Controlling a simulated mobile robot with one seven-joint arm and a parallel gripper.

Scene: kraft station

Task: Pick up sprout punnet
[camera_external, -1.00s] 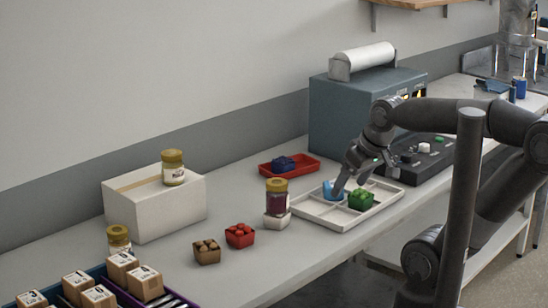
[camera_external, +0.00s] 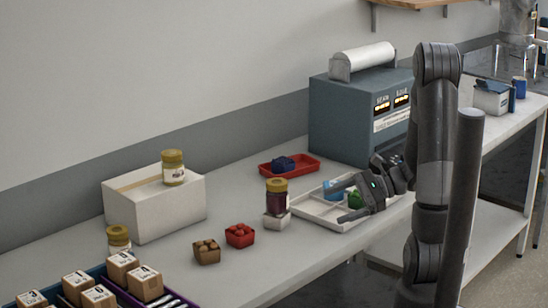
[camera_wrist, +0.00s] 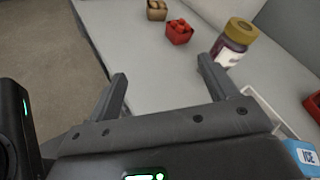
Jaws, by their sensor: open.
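My gripper (camera_external: 335,203) is open and empty, over the front of the tray, fingers pointing left. In the wrist view, nothing is between the fingertips (camera_wrist: 162,72) but bare bench. The green punnet is not visible in the wrist view.
A dark-red jar (camera_external: 277,198) on a small white block stands at the tray's left end. A red punnet (camera_external: 240,235) and a brown punnet (camera_external: 207,251) stand further left. A red tray (camera_external: 302,168) with a blue item is behind. A blue-grey machine (camera_external: 350,125) stands at the back.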

